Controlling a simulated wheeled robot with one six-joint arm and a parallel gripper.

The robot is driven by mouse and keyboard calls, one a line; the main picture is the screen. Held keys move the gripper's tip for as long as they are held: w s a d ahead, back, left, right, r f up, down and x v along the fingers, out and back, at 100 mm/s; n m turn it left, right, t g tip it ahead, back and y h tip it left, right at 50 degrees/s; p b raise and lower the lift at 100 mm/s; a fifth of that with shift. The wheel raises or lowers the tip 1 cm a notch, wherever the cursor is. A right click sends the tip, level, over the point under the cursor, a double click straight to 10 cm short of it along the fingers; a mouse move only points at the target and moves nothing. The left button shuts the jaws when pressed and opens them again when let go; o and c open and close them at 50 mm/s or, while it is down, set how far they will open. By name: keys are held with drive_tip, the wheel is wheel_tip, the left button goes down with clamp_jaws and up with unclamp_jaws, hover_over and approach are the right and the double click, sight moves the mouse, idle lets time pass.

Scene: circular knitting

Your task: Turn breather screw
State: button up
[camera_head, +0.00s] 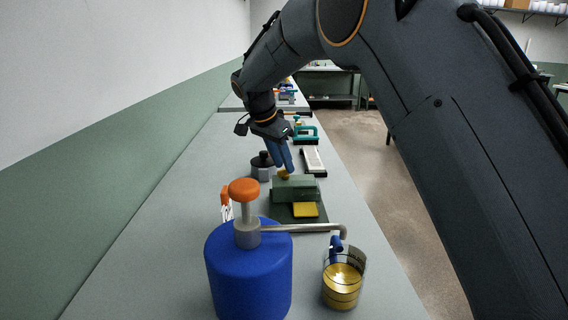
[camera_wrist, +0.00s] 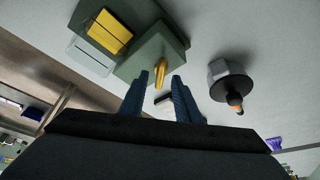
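The breather screw seems to be the brass piece (camera_head: 284,175) at the upper left of a green block (camera_head: 297,189) on the bench. In the wrist view it shows as a short brass rod (camera_wrist: 160,76) standing out from the green block (camera_wrist: 152,52). My gripper (camera_head: 283,167) has blue fingers pointing down at the brass piece. In the wrist view the fingers (camera_wrist: 159,82) are apart, with the brass rod in the gap between their tips. I see space on both sides of the rod, so neither finger seems to touch it.
A dark-capped grey container (camera_head: 261,170) stands just left of my gripper. A blue pump bottle (camera_head: 248,272) and a glass cup of yellow liquid (camera_head: 343,284) stand nearer. A yellow block (camera_head: 305,210) lies in front of the green block. A teal-handled tool (camera_head: 306,134) lies behind.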

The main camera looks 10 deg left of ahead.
drive_tip(key=shift+w+d+f, duration=0.15)
drive_tip(key=shift+w+f, duration=0.05)
drive_tip(key=shift+f, duration=0.35)
clamp_jaws()
